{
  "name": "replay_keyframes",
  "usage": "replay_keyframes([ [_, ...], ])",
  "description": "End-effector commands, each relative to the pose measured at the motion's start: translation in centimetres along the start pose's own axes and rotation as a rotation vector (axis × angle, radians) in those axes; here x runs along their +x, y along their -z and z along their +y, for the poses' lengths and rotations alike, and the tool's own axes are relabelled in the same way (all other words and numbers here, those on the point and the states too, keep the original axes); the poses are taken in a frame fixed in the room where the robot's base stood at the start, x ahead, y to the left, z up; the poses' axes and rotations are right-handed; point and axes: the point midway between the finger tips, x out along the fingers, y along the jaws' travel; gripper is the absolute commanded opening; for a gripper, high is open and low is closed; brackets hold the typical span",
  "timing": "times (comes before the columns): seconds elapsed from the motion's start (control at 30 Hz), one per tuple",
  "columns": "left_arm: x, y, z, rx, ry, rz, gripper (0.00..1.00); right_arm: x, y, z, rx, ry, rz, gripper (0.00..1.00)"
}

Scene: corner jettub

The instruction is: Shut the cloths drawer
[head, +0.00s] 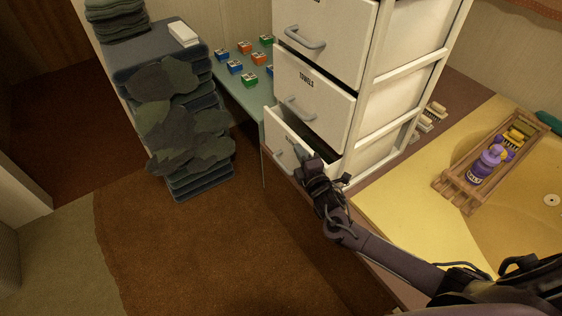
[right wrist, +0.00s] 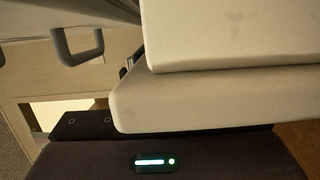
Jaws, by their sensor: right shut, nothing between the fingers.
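A white drawer tower stands at upper centre in the head view. Its lowest drawer (head: 283,133) is pulled partly out, with a dark gap above its front; I cannot read a label on it, so I cannot confirm that it is the cloths drawer. The drawer above (head: 312,88) is marked TOWELS. My right gripper (head: 303,153) is shut and empty at the lowest drawer's front, near its handle; I cannot tell whether it touches. Pale drawer panels (right wrist: 200,100) fill much of the right wrist view. My left gripper is not in view.
A stack of dark folded cloths (head: 190,160) stands left of the tower. Small coloured boxes (head: 245,47) lie on a green surface behind. A wooden caddy (head: 490,165) with a purple bottle rests across the yellow tub at right. The brown floor in front is clear.

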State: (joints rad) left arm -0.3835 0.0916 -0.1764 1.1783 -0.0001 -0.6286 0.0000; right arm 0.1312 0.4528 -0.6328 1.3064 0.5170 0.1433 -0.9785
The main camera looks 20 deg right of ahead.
Motion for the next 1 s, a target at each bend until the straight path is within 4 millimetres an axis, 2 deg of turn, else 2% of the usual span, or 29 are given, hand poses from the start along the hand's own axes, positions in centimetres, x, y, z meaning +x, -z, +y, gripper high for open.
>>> replay_keyframes([
  [0.1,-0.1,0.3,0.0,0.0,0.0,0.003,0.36,0.5,-1.9,-0.1,-0.003,0.0,-0.003,0.0],
  [0.3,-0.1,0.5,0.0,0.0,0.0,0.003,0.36,0.8,-3.4,0.0,-0.001,0.0,-0.002,0.0],
  [1.0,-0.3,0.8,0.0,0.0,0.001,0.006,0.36,1.0,-3.6,0.0,0.001,0.0,0.0,0.0],
])
